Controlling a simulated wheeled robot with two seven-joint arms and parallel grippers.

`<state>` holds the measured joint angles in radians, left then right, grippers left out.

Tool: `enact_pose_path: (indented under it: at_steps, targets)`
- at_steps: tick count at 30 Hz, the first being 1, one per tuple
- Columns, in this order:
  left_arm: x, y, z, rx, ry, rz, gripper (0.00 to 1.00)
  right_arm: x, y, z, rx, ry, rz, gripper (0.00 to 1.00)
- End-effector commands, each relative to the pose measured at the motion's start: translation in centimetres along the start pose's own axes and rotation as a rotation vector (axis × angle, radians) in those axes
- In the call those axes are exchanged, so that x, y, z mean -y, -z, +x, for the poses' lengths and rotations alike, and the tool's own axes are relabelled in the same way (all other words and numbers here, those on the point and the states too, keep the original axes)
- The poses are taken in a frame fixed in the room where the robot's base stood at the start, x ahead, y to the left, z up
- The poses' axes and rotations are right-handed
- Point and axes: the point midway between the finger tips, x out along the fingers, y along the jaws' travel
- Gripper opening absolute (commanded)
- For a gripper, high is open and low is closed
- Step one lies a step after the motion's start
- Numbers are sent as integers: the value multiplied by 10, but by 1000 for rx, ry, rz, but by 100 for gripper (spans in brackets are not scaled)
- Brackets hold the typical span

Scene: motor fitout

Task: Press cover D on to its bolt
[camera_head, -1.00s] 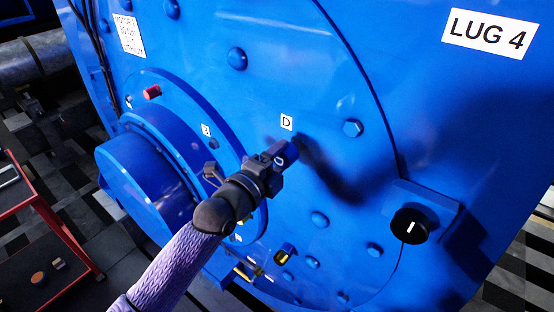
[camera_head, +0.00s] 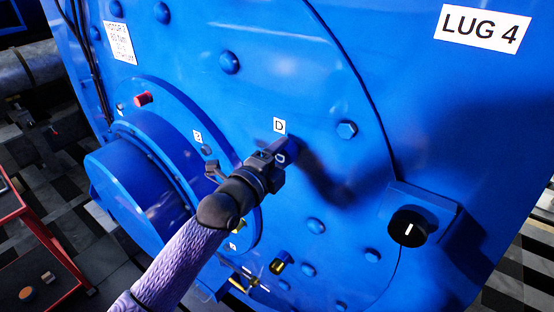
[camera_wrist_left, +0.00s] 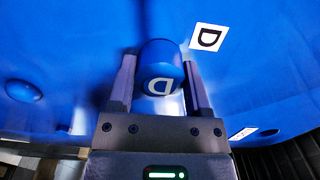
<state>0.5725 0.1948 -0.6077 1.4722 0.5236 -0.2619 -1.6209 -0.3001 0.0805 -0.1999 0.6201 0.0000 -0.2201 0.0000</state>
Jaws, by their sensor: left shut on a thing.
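Cover D is a blue cap with a white D on its end; it shows in the wrist view (camera_wrist_left: 162,60) and small in the head view (camera_head: 289,147). My left gripper (camera_head: 283,150) has its fingers on either side of it and is shut on it, in front of the blue motor face (camera_head: 300,60). The white D label (camera_head: 279,126) is just above the cover in the head view, and also shows in the wrist view (camera_wrist_left: 209,37). The bolt is hidden behind the cover; I cannot tell whether they touch. My right gripper is out of view.
A black knob (camera_head: 408,228) sticks out at the right. A red-framed cart (camera_head: 50,240) is at the lower left.

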Motion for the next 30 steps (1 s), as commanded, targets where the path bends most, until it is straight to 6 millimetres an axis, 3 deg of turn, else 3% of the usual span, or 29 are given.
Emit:
enact_pose_path:
  at_steps: [3, 4, 9, 17, 30]
  targets:
    - [-1, 0, 3, 0, 0, 1, 8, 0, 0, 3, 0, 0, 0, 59]
    - [-1, 0, 3, 0, -1, 1, 67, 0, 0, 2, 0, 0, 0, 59]
    - [0, 0, 2, 0, -1, 1, 100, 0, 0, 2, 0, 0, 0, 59]
    - [0, 0, 2, 0, -1, 1, 100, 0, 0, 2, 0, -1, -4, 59]
    - [-1, 0, -87, 1, -2, 2, 100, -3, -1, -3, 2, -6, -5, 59]
